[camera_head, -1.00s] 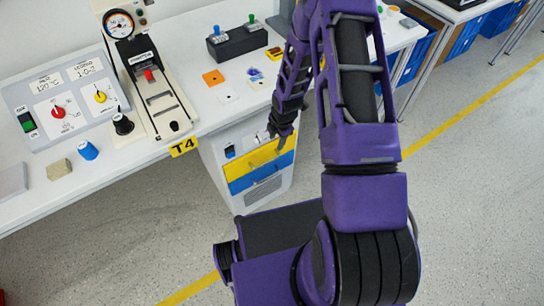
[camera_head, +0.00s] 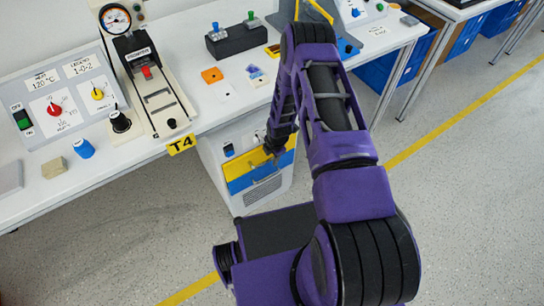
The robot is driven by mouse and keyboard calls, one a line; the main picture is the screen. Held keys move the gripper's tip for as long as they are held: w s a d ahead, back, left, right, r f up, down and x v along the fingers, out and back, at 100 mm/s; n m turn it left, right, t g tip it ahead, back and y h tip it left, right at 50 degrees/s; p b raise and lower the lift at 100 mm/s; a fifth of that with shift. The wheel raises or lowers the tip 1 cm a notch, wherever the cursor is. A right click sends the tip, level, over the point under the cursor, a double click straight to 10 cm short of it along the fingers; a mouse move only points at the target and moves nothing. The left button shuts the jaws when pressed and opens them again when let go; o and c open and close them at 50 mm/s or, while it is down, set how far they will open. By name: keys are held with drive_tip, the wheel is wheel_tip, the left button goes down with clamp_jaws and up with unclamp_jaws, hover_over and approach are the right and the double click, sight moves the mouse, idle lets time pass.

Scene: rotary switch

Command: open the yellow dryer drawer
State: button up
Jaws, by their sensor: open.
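The yellow drawer (camera_head: 243,172) is the yellow front panel on the white dryer cabinet (camera_head: 213,160) under the table edge. Its front looks flush with the cabinet. My gripper (camera_head: 272,151) is at the right half of the yellow front, pointing down, with its jaws open. The gripper is small and dark, and my arm hides the drawer's upper right part. I cannot tell whether the fingers touch the drawer or its handle.
A blue panel (camera_head: 248,181) lies directly below the yellow one. The white table (camera_head: 110,172) above carries a control panel (camera_head: 62,98), a press-like device and small coloured parts. The floor (camera_head: 130,225) in front is clear.

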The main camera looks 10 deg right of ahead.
drive_tip(key=shift+c, duration=0.2)
clamp_jaws()
idle(1.2)
